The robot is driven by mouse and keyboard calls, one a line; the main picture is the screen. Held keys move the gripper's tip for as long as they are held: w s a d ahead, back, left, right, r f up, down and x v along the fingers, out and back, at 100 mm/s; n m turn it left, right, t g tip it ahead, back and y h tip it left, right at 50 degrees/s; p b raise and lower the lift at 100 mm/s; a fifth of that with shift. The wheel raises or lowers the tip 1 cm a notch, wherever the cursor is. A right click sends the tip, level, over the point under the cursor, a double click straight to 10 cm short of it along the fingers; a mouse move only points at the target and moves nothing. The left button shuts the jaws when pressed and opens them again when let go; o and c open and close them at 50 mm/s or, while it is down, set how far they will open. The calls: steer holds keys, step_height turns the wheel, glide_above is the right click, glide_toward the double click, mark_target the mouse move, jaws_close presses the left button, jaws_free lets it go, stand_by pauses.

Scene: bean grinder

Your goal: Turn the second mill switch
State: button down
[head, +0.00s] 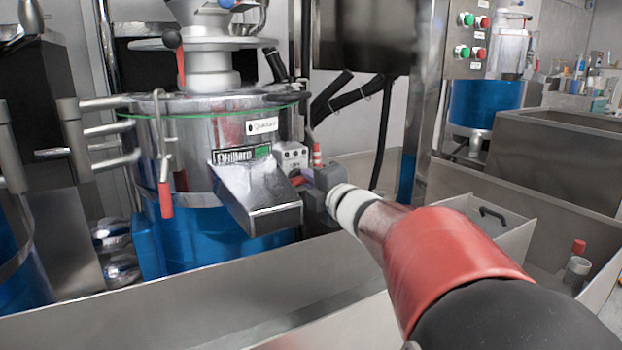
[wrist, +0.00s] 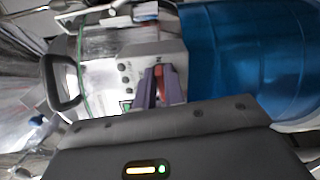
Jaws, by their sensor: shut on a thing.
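The near mill (head: 220,120) is a steel drum with a blue base and a steel chute (head: 262,200) at its front. A small white switch box (head: 291,155) is fixed to its side, right of the chute. In the wrist view the grey-white box (wrist: 130,80) carries a red switch handle (wrist: 160,80) and small dark knobs. My gripper (head: 304,178) reaches in from the right against the lower part of the box. In the wrist view my gripper's fingers (wrist: 159,88) are shut on the red handle, one on each side. The fingers partly hide the handle.
A steel trough (head: 180,310) runs in front of the mill. Dark hoses (head: 350,95) hang behind the box. A post panel with green and red buttons (head: 472,38) and another blue mill (head: 484,103) stand at the right. A red-handled lever (head: 165,190) is left of the chute.

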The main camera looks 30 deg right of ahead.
steer(key=shift+f+m, duration=0.1)
steer(key=shift+m, duration=0.5)
steer(key=c, duration=1.5)
jaws_free()
steer(key=s, duration=0.8)
steer(key=shift+d, duration=0.15)
